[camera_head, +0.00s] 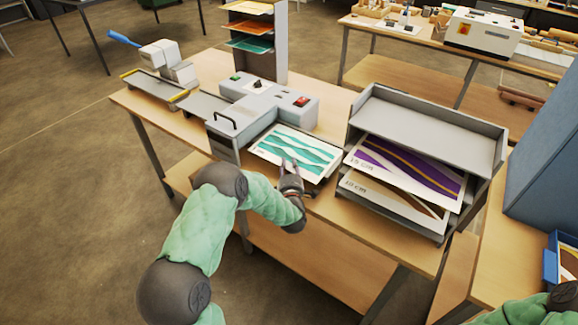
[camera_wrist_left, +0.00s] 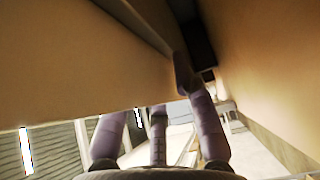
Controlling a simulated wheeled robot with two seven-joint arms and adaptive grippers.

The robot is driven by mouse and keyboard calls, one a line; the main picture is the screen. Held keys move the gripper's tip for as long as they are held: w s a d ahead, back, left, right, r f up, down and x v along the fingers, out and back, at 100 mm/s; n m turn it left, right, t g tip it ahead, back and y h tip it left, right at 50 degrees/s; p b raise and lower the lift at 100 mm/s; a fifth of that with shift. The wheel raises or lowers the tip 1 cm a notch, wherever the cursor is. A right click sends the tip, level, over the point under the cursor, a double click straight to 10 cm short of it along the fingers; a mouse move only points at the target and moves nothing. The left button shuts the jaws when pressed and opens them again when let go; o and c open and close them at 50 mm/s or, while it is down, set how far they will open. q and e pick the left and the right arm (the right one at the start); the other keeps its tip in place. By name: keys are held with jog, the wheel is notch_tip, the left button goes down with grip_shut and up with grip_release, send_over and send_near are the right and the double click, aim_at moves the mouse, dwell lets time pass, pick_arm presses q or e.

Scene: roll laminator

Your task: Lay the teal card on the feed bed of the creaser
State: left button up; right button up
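The teal card (camera_head: 297,146), white with teal waves, lies over the feed bed of the grey creaser (camera_head: 262,103). The bed's edge (camera_head: 331,172) shows at the card's right side. I cannot tell whether the card rests fully flat. My left gripper (camera_head: 290,166) is at the card's near edge. In the left wrist view, its fingers (camera_wrist_left: 168,110) stand on both sides of a tan sheet-like face, which seems to be the card, so it looks shut on it. Some fingertips are hidden there. My right gripper is out of view; only part of that arm shows at bottom right.
A grey tray rack (camera_head: 425,122) right of the creaser holds a purple card (camera_head: 408,168) and a brown one (camera_head: 392,199). A card tower (camera_head: 252,40) stands behind. A blue-handled device (camera_head: 160,57) is at left. The table front (camera_head: 335,208) is clear.

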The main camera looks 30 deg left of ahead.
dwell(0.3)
pick_arm(q)
jog(key=shift+r+p, duration=0.25)
jog(key=shift+p, duration=0.05)
jog(key=p+v, duration=0.1)
jog(key=v, duration=1.1)
jog(key=shift+f, duration=0.2)
